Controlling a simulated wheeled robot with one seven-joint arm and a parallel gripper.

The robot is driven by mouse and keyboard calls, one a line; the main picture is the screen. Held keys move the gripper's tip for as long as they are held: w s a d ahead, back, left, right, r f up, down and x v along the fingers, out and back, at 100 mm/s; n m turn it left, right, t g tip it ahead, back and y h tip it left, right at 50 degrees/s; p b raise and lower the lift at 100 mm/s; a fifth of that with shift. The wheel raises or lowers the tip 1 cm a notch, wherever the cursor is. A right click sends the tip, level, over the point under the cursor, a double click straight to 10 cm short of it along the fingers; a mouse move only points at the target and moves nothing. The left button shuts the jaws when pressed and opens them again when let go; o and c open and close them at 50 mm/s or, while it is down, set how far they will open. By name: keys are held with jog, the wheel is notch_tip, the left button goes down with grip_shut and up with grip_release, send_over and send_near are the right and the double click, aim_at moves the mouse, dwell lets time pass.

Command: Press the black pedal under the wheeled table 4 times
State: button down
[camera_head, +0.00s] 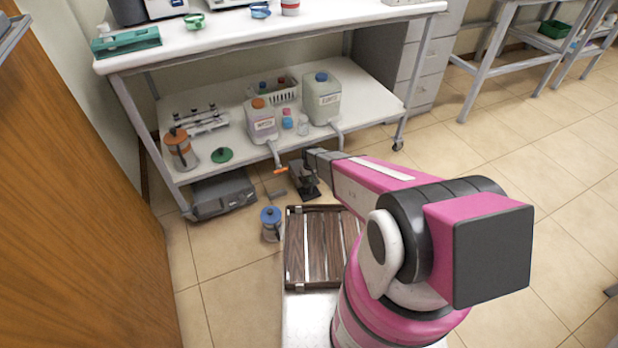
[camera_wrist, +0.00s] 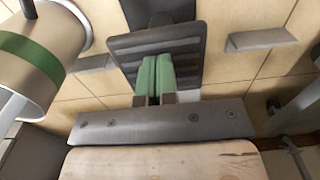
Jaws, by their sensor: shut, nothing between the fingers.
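The black pedal (camera_head: 304,190) is on the tiled floor near the lower front edge of the wheeled table (camera_head: 270,42). In the wrist view the pedal (camera_wrist: 190,45) is a dark ridged plate, partly hidden by my fingers. My gripper (camera_head: 309,158) points down at the pedal from above in the head view, with the arm coming in from the right. In the wrist view my gripper (camera_wrist: 164,72) has its green fingertips together and empty, in front of the ridged plate. I cannot tell whether they touch it.
The lower shelf holds a container with an orange cap (camera_head: 262,122) and one with a blue cap (camera_head: 322,98); their pipes reach out near the pedal. A blue-lidded jar (camera_head: 271,224) stands left of a brown slatted tray (camera_head: 296,258). Floor to the right is clear.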

jog(key=shift+r, duration=1.65)
notch_tip(320, 180, up, 7)
dwell(0.4)
jog(key=s+d+r+m, duration=0.1)
jog(key=s+d+r, duration=0.3)
jog(key=s+r, duration=0.4)
jog(key=s+d+r+m, duration=0.2)
jog(key=s+d+r, duration=0.3)
jog(key=r, duration=0.9)
jog(key=s+d+r+m, duration=0.1)
jog(key=s+d+r, duration=0.4)
jog(key=s+r, duration=0.6)
jog(key=shift+d+m, duration=0.25)
jog(key=shift+m, duration=0.05)
